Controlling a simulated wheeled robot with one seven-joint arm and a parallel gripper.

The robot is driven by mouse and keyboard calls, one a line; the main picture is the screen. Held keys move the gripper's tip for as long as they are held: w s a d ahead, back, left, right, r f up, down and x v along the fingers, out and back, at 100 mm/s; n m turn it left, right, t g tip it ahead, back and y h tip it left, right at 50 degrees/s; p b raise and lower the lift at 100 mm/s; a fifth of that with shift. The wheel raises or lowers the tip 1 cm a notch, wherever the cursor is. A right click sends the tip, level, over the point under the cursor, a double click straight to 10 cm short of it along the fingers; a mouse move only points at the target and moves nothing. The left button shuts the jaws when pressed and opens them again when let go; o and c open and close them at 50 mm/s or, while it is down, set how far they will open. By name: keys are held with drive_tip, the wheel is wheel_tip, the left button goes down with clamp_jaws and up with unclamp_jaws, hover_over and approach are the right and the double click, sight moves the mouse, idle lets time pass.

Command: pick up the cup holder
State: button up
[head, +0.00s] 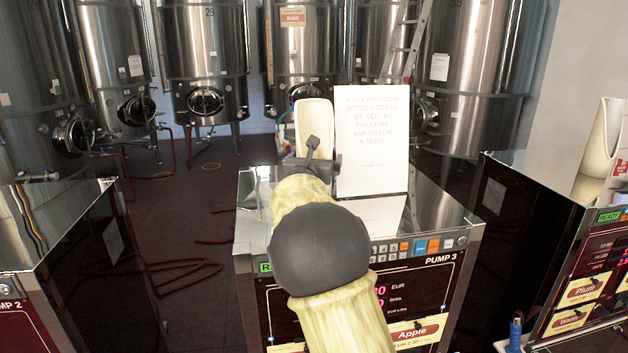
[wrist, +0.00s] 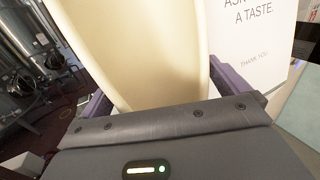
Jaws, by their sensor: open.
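The cup holder (head: 313,122), a tall cream curved scoop shape, stands on top of Pump 3 (head: 440,215). My gripper (head: 311,160) is at its lower part, and my arm hides its base. In the wrist view the cup holder (wrist: 140,50) fills the middle, between the two purple fingers of my gripper (wrist: 160,92). The fingers are open, one on each side of it. I cannot tell whether either finger touches it.
A white paper sign (head: 372,140) stands on Pump 3 just right of the cup holder, close to my gripper. A similar cream holder (head: 603,140) stands on the right pump. Another pump (head: 60,230) is at left. Steel tanks (head: 205,65) line the back.

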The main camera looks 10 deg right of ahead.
drive_tip(key=shift+s, duration=0.1)
idle(0.3)
drive_tip(key=c, duration=1.5)
drive_tip(key=shift+o, duration=0.2)
drive_tip(key=shift+r, duration=0.15)
drive_tip(key=s+r+b, duration=0.3)
drive_tip(key=s+b, duration=0.5)
drive_tip(key=s, duration=1)
drive_tip(key=shift+r+b, duration=0.15)
drive_tip(key=shift+b, duration=0.15)
